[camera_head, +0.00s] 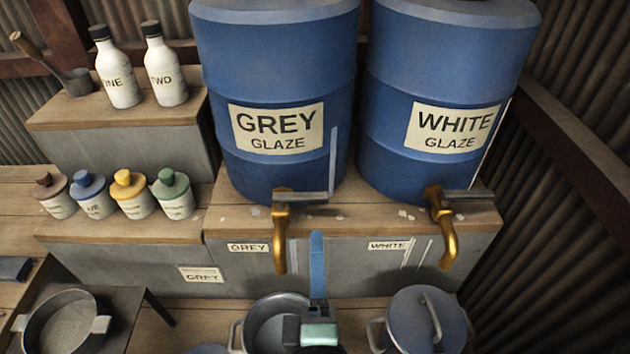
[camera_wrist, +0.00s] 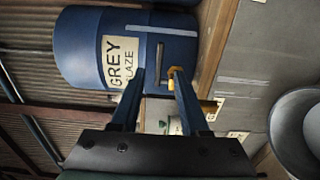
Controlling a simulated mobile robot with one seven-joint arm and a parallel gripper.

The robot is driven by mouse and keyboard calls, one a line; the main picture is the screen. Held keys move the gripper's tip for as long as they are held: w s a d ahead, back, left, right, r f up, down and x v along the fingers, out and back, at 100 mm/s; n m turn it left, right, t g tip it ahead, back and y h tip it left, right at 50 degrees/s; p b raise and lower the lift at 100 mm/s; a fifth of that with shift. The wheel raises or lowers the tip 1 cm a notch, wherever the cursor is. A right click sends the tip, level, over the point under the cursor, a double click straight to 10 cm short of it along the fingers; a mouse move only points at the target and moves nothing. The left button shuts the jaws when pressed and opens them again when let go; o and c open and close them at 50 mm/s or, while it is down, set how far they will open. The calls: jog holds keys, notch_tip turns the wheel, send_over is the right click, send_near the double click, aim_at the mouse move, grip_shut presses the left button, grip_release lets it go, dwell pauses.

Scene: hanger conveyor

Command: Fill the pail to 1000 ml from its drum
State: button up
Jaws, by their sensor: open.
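The blue grey-glaze drum (camera_head: 280,80) stands on a wooden ledge, with a brass tap (camera_head: 280,235) at its base. The tap's grey lever (camera_head: 308,197) points right. An open grey pail (camera_head: 255,337) stands below, near this tap; its inside is partly hidden by my gripper. Another open two-handled pail (camera_head: 65,325) sits at the lower left. My gripper (camera_head: 317,245) is in front of the ledge, just right of the tap spout. In the wrist view, my gripper (camera_wrist: 158,75) is open and empty, its fingers towards the drum (camera_wrist: 85,50) and lever (camera_wrist: 160,50).
The white-glaze drum (camera_head: 445,75) and its tap (camera_head: 440,225) are at the right, above a lidded pot (camera_head: 428,320). Several capped jars (camera_head: 130,195) and two white bottles (camera_head: 118,75) stand at the left. A GREY card (camera_head: 201,275) is on the ledge front.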

aim_at(315, 202)
jog(key=w+p, duration=0.3)
jog(key=w, duration=0.8)
jog(key=shift+w, duration=0.35)
grip_shut()
dwell(0.9)
